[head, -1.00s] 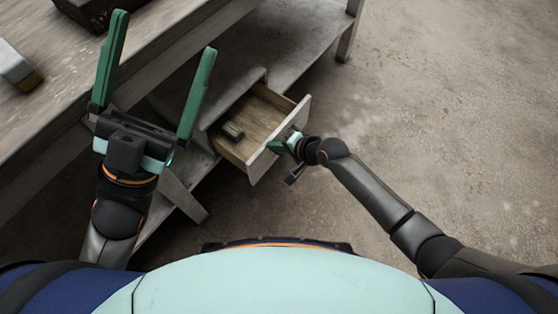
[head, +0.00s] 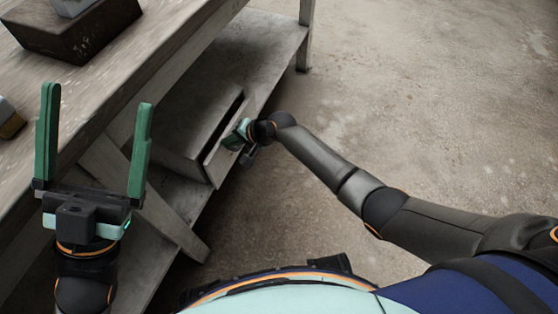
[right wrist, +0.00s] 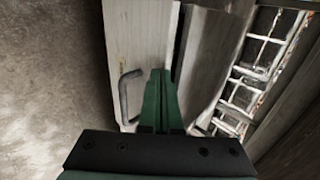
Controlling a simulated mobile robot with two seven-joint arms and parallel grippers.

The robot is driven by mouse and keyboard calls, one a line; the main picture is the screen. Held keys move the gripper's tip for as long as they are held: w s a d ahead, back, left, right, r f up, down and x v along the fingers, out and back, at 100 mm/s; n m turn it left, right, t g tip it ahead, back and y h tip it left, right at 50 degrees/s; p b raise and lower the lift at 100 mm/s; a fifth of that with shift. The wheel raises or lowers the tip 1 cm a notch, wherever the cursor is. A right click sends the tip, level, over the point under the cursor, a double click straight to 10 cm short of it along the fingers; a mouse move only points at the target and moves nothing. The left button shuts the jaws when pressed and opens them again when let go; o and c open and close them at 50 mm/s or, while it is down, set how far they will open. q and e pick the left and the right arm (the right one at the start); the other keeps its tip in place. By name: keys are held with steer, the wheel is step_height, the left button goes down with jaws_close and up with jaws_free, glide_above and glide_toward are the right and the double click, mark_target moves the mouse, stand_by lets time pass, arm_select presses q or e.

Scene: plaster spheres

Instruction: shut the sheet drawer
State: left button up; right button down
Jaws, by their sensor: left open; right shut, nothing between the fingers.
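The sheet drawer (head: 214,166) is in a box under the workbench in the head view. Its front stands slightly out from the box, with a narrow dark gap along the edge. My right gripper (head: 236,138) is shut and empty, with its fingertips at the drawer front. In the right wrist view the shut green fingers (right wrist: 160,85) point at the pale drawer front (right wrist: 138,35), beside its grey bar handle (right wrist: 127,95). I cannot tell whether they touch. The drawer's inside is hidden. My left gripper (head: 98,98) is open and empty, near the bench edge.
The wooden workbench (head: 150,70) runs along the left, with a dark block (head: 75,35) on top. A lower shelf (head: 262,52) and a diagonal brace (head: 130,180) are below. The concrete floor (head: 430,110) at right is clear. A pale grid rack (right wrist: 268,45) shows in the wrist view.

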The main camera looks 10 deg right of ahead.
steer(key=shift+w+a, duration=0.8)
steer(key=shift+a, duration=0.25)
steer(key=shift+r, duration=0.1)
steer(key=shift+r, duration=0.1)
